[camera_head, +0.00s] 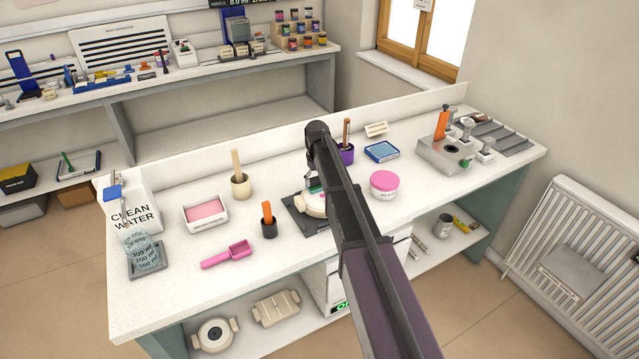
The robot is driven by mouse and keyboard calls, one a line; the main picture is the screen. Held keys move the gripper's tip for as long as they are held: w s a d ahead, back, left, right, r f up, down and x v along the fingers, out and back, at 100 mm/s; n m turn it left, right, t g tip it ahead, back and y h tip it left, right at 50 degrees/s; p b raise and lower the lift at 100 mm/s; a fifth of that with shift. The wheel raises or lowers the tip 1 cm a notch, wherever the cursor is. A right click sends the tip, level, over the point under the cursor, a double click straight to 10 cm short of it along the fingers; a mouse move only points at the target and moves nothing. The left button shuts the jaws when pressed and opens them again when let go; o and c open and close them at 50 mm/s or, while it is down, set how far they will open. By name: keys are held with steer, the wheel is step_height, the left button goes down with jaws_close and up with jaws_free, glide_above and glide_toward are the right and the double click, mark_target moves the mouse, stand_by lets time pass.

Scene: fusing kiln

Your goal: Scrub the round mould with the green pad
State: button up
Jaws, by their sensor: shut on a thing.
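The round mould (311,206) is cream-coloured and sits on a dark square tray (299,222) in the middle of the worktop. My arm hides its right side. My gripper (315,183) points down over the mould and is mostly hidden behind my own arm. It is shut on the green pad (316,189), of which only a small green patch shows at the mould's top. I cannot tell whether the pad touches the mould.
A pink-lidded jar (384,184) stands close right of my arm. A purple pot (346,155) and blue sponge tray (381,151) stand behind. To the left are a black pot (268,226), pink scoop (228,254) and pink-filled tray (205,225). The front worktop strip is clear.

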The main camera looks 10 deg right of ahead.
steer(key=shift+w+r, duration=0.1)
steer(key=shift+w, duration=0.05)
stand_by(0.3)
step_height(320, 180, up, 6)
steer(key=p, duration=0.6)
stand_by(0.4)
steer(key=shift+r+p, duration=1.45)
steer(key=shift+p, duration=0.1)
